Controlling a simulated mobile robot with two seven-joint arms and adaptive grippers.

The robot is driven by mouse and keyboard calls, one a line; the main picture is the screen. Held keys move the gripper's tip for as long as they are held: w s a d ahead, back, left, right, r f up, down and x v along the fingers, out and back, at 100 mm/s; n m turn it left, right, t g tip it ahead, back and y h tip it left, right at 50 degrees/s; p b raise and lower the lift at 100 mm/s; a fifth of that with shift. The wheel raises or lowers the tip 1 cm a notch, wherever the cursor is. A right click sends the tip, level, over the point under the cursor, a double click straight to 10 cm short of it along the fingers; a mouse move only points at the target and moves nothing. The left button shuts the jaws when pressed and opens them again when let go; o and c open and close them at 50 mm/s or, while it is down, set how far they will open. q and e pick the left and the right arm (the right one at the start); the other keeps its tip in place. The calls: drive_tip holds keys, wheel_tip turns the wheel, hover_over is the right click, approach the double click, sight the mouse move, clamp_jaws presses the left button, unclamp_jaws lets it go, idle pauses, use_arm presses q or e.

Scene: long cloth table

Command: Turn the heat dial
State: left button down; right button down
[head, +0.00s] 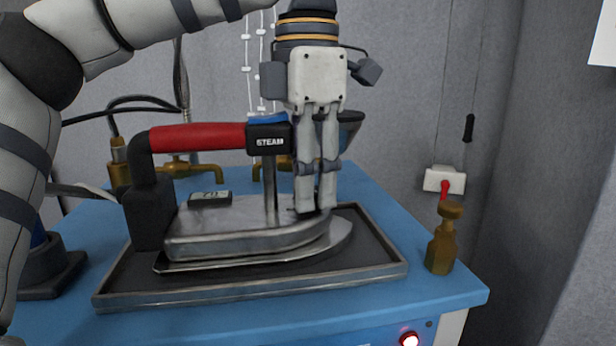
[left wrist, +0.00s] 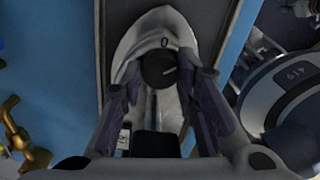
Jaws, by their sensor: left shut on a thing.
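A steam iron (head: 235,235) with a red handle (head: 197,137) and a "STEAM" label rests on a dark, metal-rimmed tray (head: 390,279). My left gripper (head: 314,208) points straight down onto the front part of the iron. In the left wrist view, the round dark heat dial (left wrist: 158,70) sits on the iron's grey top between the fingers of my left gripper (left wrist: 160,78), which is shut on it. A "0" mark shows just above the dial, and a light pointer line on it points to the right. In the head view the fingers hide the dial. My right gripper is not in view.
The tray stands on a blue table (head: 443,291). A small brass valve (head: 441,245) stands on its right side, and brass taps (head: 190,168) are behind the iron. A red light (head: 409,339) glows on the front panel. A grey wall closes off the back.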

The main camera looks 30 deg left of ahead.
use_arm(q)
drive_tip(key=shift+m, duration=1.2)
drive_tip(key=c, duration=1.2)
unclamp_jaws()
wheel_tip(320, 180, up, 12)
drive_tip(key=shift+w+r, duration=0.1)
